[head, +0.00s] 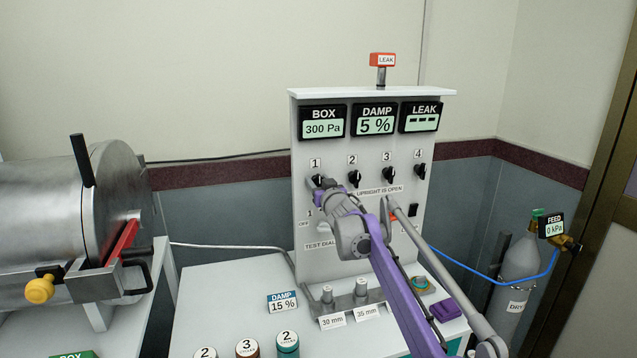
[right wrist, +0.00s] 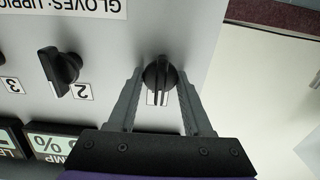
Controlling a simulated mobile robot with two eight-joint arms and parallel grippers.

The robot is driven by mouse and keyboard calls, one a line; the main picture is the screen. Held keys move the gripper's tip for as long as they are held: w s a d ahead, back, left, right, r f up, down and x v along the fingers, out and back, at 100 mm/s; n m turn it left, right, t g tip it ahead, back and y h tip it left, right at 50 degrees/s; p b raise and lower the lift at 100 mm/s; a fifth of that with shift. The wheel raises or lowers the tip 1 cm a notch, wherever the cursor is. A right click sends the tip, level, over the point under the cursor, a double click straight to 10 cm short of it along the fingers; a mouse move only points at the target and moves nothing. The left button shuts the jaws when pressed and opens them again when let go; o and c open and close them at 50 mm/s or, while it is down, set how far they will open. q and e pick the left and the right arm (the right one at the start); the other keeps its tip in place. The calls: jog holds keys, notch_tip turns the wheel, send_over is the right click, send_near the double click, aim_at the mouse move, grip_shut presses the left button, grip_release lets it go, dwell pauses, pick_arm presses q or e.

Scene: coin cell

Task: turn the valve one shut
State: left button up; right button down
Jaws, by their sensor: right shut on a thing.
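Valve one (head: 317,181) is a black knob under the label 1 on the front of the white panel (head: 345,92). My right gripper (head: 319,187) reaches up to it from below right in the head view and covers part of it. In the right wrist view, the knob (right wrist: 160,80) sits between the two grey fingers of my right gripper (right wrist: 158,88), which is shut on it. The knob's grip ridge runs roughly along the fingers there. My left gripper is not in view.
Knob two (head: 354,178), knob three (head: 388,175) and knob four (head: 420,170) stand to the right on the panel. Displays above read BOX 300 Pa, DAMP 5 % and LEAK dashes. A metal chamber (head: 60,215) stands left. A gas cylinder (head: 518,265) stands right.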

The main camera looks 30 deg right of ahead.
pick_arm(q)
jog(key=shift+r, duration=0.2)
pick_arm(e)
jog(key=n+p, duration=0.2)
jog(key=n, duration=0.2)
jog(key=shift+a+r, duration=0.1)
jog(key=n+p, duration=0.1)
jog(key=n, duration=0.3)
jog(key=shift+a+n+p, duration=0.1)
jog(key=shift+n+p, duration=0.2)
jog(key=shift+p, duration=0.1)
jog(key=n+p, duration=0.1)
jog(key=n, duration=0.3)
jog(key=shift+n+p, duration=0.3)
jog(key=shift+p, duration=0.05)
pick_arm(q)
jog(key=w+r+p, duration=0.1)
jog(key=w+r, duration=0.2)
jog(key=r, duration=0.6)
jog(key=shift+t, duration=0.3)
pick_arm(e)
jog(key=n, duration=0.4)
jog(key=shift+f+n, duration=0.3)
jog(key=shift+f, duration=0.05)
pick_arm(q)
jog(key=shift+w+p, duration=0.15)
jog(key=shift+p, duration=0.15)
pick_arm(e)
jog(key=shift+a, duration=0.1)
